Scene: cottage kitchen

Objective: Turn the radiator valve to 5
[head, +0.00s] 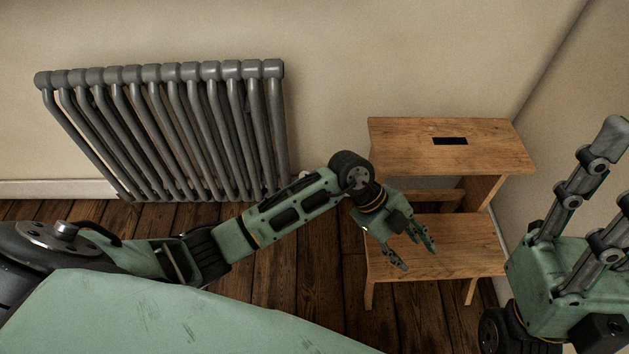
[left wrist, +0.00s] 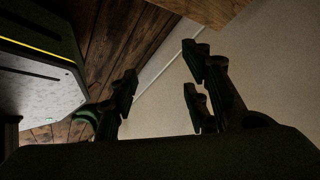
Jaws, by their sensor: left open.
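The grey column radiator (head: 190,130) hangs on the wall at left in the head view. A small pale piece (head: 304,174) shows near its lower right end, just above my left forearm; it may be the valve, but it is mostly hidden and I cannot read a setting. My left gripper (head: 418,258) is open and empty, pointing down over the step stool's lower step, well right of the radiator. Its spread fingers show in the left wrist view (left wrist: 160,78) with nothing between them. My right gripper (head: 617,165) is at the right edge, partly cut off.
A wooden step stool (head: 400,148) stands against the wall right of the radiator, beneath and behind my left gripper. Bare dark floorboards (head: 285,285) lie between radiator and stool. The side wall (head: 590,120) is close on the right.

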